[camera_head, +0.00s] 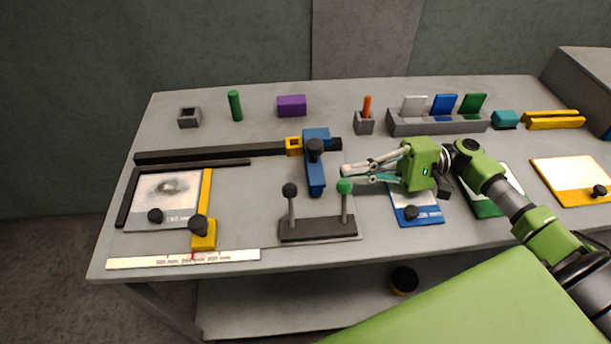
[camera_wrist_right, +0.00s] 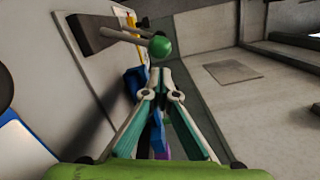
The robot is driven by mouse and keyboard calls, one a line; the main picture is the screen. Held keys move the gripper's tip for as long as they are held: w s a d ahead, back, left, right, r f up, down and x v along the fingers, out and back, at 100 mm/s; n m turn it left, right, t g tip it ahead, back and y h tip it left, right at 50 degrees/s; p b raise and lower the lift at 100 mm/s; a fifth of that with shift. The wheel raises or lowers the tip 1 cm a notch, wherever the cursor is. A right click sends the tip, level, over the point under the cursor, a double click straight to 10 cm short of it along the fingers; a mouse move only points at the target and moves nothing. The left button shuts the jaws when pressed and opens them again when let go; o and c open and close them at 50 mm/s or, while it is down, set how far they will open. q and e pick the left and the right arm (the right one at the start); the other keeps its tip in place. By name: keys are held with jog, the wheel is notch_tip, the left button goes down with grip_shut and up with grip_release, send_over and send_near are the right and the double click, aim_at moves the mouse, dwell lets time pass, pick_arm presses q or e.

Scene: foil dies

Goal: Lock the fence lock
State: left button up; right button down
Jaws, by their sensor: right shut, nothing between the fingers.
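A dark base (camera_head: 318,229) near the table's front carries two upright levers, one with a black knob (camera_head: 289,190) and one with a green knob (camera_head: 344,186). A blue slide (camera_head: 317,180) with a black knob sits on a dark rail (camera_head: 215,152) just behind them. I cannot tell from the frames which part is the fence lock. My right gripper (camera_head: 345,176) is shut and empty, its fingertips close to the green knob. The right wrist view shows the green knob (camera_wrist_right: 160,47) just beyond the fingertips (camera_wrist_right: 163,72); contact cannot be told. My left gripper is not in view.
A framed plate (camera_head: 140,215) with a yellow bar (camera_head: 206,190) lies at left, above a ruler strip (camera_head: 130,262). Blue (camera_head: 417,220), green and yellow-edged cards lie at right. A grey slotted rack (camera_head: 405,127) and small blocks line the back.

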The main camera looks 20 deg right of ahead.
aim_at(291, 206)
jog(key=shift+w+a+r, duration=0.1)
jog(key=shift+a, duration=0.35)
jog(key=a+p, duration=0.1)
jog(key=a, duration=0.1)
jog(key=w+a, duration=0.1)
jog(key=a, duration=0.2)
jog(key=a+p, duration=0.1)
jog(key=a, duration=0.2)
jog(key=shift+w+r+p, duration=0.15)
jog(key=shift+w+p, duration=0.15)
jog(key=shift+p, duration=0.05)
jog(key=shift+w+a, duration=0.1)
jog(key=shift+a, duration=0.35)
jog(key=shift+s+a+r+n, duration=0.1)
jog(key=shift+s+r+n, duration=0.3)
jog(key=shift+n, duration=0.4)
jog(key=shift+f, duration=0.1)
